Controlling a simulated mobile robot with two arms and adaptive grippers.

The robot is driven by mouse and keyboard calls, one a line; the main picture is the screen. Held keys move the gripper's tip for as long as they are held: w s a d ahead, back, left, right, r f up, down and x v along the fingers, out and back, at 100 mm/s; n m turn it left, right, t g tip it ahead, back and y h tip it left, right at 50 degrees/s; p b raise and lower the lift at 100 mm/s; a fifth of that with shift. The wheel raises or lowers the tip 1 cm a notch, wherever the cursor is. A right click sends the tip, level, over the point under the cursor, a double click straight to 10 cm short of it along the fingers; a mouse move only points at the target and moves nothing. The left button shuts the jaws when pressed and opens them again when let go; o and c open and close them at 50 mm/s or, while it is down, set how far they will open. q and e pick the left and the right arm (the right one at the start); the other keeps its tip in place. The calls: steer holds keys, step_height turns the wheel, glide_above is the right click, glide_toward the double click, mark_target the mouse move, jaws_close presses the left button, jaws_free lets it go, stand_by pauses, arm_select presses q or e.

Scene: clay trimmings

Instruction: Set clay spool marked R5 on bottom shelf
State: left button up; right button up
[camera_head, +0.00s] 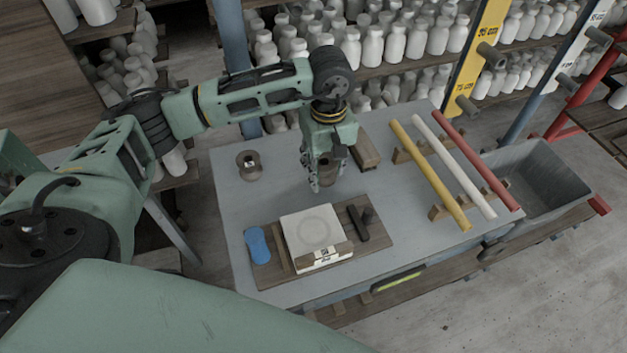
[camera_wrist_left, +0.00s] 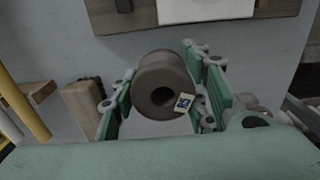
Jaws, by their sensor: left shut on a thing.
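My left gripper (camera_head: 326,172) is above the grey worktable (camera_head: 230,205) and shut on a brown clay spool (camera_wrist_left: 163,68). The spool shows between the fingers in the left wrist view, its round hole facing the camera; a small pale tag (camera_wrist_left: 184,101) with dark blue marks is on it, too small to read surely. In the head view the spool is partly hidden by the fingers. A second brown spool (camera_head: 248,163) stands on the table to the left. My right gripper is not in view. A wooden lower shelf (camera_head: 345,312) shows under the table's front edge.
A board (camera_head: 375,245) carries a white scale (camera_head: 313,232), a blue sponge (camera_head: 257,245) and a black tool (camera_head: 357,222). A wooden block (camera_head: 365,153) is right of the gripper. Coloured rods (camera_head: 430,172) lie beyond it, beside a grey bin (camera_head: 545,180). Bottle-filled shelves (camera_head: 400,68) stand behind.

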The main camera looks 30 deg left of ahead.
mark_target(314, 194)
arm_select(q)
steer(key=shift+s+a+f, duration=0.8)
steer(key=shift+s+a, duration=0.1)
steer(key=shift+s, duration=0.05)
step_height(314, 194, down, 4)
steer(key=shift+r+p, duration=0.15)
steer(key=shift+p, duration=0.7)
steer(key=shift+f, duration=0.3)
steer(key=o, duration=1.4)
steer(key=shift+c, duration=0.2)
